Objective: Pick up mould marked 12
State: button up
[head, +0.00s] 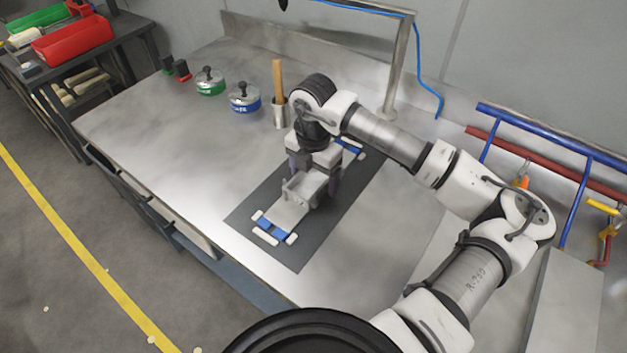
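A grey metal mould (290,215) lies on a dark mat (318,240) on the steel bench. It has a raised middle part and blue-and-white fittings at its near and far ends. No number 12 can be read on it at this size. My gripper (314,183) points down over the mould's middle, with purplish fingers on either side of the raised part. Whether the fingers touch the mould cannot be seen. The gripper body and wrist hide much of the mould's far half.
Green-banded (210,82) and blue-banded (244,97) round tins and a metal cup (280,112) holding a wooden handle stand behind left. A metal post (398,65) rises at the back. Pipes with valves (560,150) run at right. The bench's left part (150,125) is clear.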

jog(key=c, duration=1.2)
jog(key=shift+c, duration=0.3)
jog(key=shift+r, duration=0.15)
